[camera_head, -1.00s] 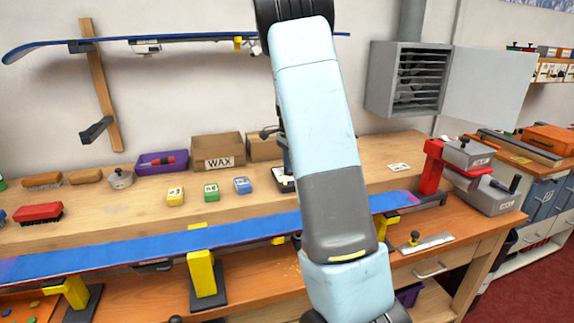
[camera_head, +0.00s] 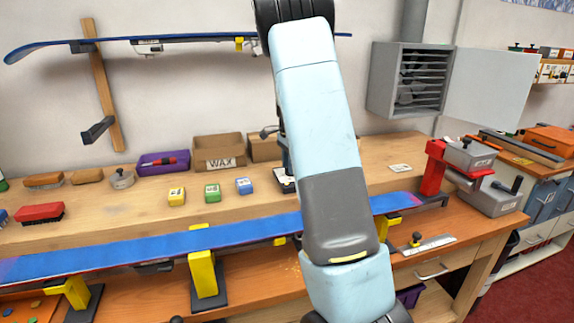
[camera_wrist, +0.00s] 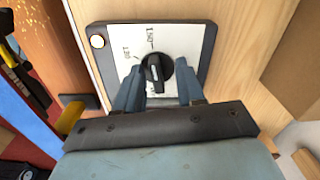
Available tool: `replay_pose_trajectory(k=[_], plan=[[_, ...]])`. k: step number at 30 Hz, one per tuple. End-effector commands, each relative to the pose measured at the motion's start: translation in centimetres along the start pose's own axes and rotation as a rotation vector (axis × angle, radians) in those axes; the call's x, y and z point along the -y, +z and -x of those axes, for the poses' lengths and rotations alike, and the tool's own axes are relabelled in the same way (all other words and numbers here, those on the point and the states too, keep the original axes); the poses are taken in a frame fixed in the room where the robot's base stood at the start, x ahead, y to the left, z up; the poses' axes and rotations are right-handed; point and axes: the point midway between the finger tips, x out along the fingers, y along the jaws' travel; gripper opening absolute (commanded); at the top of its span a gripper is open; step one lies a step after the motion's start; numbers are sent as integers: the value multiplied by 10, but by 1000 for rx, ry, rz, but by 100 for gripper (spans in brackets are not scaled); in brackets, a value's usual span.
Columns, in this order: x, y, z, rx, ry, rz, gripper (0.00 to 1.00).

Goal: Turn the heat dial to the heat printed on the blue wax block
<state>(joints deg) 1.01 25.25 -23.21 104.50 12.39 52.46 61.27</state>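The heat dial is a black round knob (camera_wrist: 158,73) with a pale pointer mark, on a white plate (camera_wrist: 187,38) in a dark grey frame, seen in the wrist view. The plate has printed numbers; one near the top looks like 150, and the others are hard to read. My gripper (camera_wrist: 159,90) is open, its two fingers apart on either side of the knob. I cannot tell whether they touch it. The blue wax block (camera_head: 244,186) stands on the bench in the head view, its print too small to read. My arm hides the gripper there.
Green (camera_head: 212,193) and yellow (camera_head: 177,196) wax blocks stand left of the blue one. A long blue ski (camera_head: 150,247) lies across yellow supports in front. A cardboard WAX box (camera_head: 219,153) and purple tray (camera_head: 150,167) stand behind. A red-and-grey vise (camera_head: 436,165) is at right.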

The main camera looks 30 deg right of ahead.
Motion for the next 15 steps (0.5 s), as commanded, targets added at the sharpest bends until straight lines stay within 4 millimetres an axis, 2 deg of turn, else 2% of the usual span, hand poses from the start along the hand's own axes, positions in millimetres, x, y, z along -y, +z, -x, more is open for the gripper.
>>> replay_pose_trajectory(k=[8,15], plan=[[-1,-1,6,0,2,-2,38],[0,-1,44,-1,-1,0,38]])
